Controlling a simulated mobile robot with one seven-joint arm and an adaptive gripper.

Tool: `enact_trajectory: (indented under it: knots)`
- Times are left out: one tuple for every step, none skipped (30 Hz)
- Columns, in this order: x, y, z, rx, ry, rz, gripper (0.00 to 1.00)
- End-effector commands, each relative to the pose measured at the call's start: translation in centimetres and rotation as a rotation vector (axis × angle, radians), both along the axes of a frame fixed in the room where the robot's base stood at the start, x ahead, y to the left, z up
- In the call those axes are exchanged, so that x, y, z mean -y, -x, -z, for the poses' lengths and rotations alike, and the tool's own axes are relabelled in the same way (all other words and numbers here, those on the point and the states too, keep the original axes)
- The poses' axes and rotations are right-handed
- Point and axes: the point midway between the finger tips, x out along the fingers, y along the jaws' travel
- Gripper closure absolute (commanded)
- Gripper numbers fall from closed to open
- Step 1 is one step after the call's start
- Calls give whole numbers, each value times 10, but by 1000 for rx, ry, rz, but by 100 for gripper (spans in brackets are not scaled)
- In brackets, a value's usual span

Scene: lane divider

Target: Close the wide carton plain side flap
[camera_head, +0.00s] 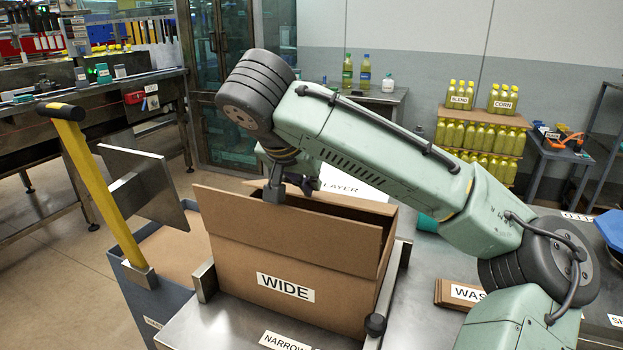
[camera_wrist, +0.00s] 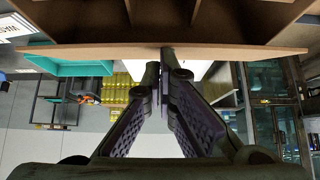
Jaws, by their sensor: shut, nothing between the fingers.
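The wide carton (camera_head: 300,303) is a brown cardboard box with a WIDE label, standing on a steel table. Its plain near flap (camera_head: 285,240) stands up from the front wall, leaning slightly, and the top of the box is open behind it. My gripper (camera_head: 275,192) is shut and empty at the upper edge of this flap, overlapping it in the head view. In the wrist view, the closed fingertips (camera_wrist: 165,62) are at a long cardboard edge (camera_wrist: 90,52), with the open box interior beyond. I cannot tell whether they press on it.
A steel plate (camera_head: 150,190) and a yellow post (camera_head: 100,190) stand left of the carton. A white LAYER sheet (camera_head: 350,187) shows behind it. More flat cardboard (camera_head: 462,294) lies to the right. A dark roller knob (camera_head: 376,324) is at the carton's near right corner.

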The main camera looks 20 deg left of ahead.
Motion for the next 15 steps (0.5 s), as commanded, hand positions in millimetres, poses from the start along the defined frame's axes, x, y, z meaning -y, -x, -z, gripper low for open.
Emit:
enact_trajectory:
  knots:
    - [0, 0, -1, 0, 0, 0, 100]
    - [0, 0, -1, 0, 0, 0, 100]
    - [0, 0, -1, 0, 0, 0, 100]
    - [0, 0, -1, -1, 0, 0, 100]
    - [0, 0, -1, 0, 0, 0, 100]
    - [0, 0, -1, 0, -1, 1, 100]
    - [0, 0, -1, 0, -1, 1, 100]
    - [0, 0, -2, 0, -1, 1, 100]
    - [0, 0, -3, 0, 0, 0, 100]
    - [0, 0, -4, 0, 0, 0, 100]
    - [0, 0, -5, 0, 0, 0, 100]
    - [0, 0, -7, 0, 0, 0, 100]
    - [0, 0, -9, 0, 0, 0, 100]
    - [0, 0, -10, 0, 0, 0, 100]
    - [0, 0, -12, 0, 0, 0, 100]
